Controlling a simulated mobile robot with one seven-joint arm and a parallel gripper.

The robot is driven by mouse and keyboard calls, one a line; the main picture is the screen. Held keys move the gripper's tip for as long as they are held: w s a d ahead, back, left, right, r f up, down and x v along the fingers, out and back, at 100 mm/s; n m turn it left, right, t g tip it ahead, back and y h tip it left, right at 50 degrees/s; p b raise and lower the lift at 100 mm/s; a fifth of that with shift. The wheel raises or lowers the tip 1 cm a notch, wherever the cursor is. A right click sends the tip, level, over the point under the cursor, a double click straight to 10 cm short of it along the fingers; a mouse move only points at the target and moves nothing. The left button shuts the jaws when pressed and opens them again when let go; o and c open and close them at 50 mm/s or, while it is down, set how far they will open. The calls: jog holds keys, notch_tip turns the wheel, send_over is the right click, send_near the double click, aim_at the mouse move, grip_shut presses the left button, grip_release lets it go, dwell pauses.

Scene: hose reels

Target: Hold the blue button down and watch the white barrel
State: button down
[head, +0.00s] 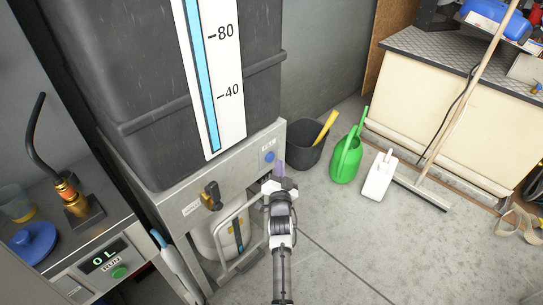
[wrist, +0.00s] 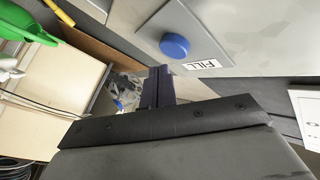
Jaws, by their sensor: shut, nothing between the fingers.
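The blue button (head: 269,156) sits on a grey panel at the right end of the steel frame under the dark tank. In the wrist view the blue button (wrist: 174,45) stands out from its plate beside a "FILL" label. My gripper (head: 279,170) is just below and right of the button in the head view. In the wrist view my gripper (wrist: 158,72) is shut and empty, and its fingertips appear apart from the button. The white barrel (head: 228,240) stands low inside the frame, partly hidden behind a bent metal rail; a dark and yellow strip shows on its side.
The tank's gauge (head: 214,75) shows a tall blue column. A brass tap (head: 211,194) is on the frame. At left, a counter holds a display (head: 104,256) reading "0L" and a green button (head: 119,271). A black bucket (head: 304,152) and green watering can (head: 345,160) stand right.

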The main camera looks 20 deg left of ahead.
jog(key=d+p, duration=0.1)
jog(key=p, duration=0.1)
jog(key=s+d+p, duration=0.1)
jog(key=d+p, duration=0.1)
jog(key=p, duration=0.1)
jog(key=d+p, duration=0.1)
jog(key=p, duration=0.1)
jog(key=shift+s+d+p, duration=0.15)
jog(key=shift+s+p, duration=0.15)
jog(key=shift+s, duration=0.05)
jog(key=shift+r, duration=0.1)
